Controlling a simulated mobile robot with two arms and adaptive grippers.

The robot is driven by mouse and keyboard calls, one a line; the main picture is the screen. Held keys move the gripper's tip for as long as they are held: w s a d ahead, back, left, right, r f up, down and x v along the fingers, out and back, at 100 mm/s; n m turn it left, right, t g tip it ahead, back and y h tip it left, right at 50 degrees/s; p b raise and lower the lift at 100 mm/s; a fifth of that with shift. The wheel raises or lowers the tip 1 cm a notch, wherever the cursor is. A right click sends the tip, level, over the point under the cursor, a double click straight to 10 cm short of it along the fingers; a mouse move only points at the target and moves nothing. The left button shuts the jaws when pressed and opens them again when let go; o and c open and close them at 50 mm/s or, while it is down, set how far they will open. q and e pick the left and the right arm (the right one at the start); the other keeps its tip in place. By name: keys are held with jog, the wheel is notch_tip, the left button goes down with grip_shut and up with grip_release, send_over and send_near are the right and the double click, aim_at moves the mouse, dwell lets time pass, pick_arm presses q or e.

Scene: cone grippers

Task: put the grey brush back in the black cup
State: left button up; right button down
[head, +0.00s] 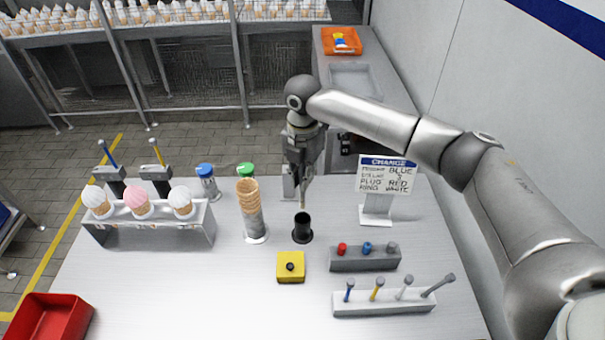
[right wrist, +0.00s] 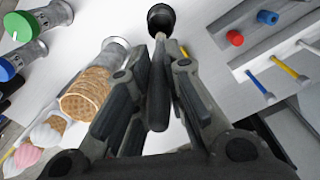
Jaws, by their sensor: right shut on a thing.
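The black cup (head: 302,230) stands upright on the table in the middle of the head view. It also shows at the top of the right wrist view (right wrist: 161,18). My right gripper (head: 303,178) is above the cup, pointing down, shut on the grey brush (right wrist: 158,92). The brush's dark handle lies between the fingers in the right wrist view, and its thin pale end points at the cup. That end (head: 302,198) is at or just above the cup's mouth; I cannot tell whether it is inside. My left gripper is not in view.
A cone stack (head: 249,200) stands close left of the cup. A yellow block (head: 290,267) with a black knob is in front. A grey plug rack (head: 365,258), a white peg rack (head: 384,302) and a sign (head: 388,175) stand to the right.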

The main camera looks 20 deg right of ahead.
aim_at(302, 197)
jog(key=shift+f, duration=1.1)
jog(key=shift+w+f, duration=0.1)
jog(key=shift+f, duration=0.85)
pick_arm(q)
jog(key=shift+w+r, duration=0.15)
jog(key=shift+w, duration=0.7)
pick_arm(e)
jog(key=shift+f, duration=0.1)
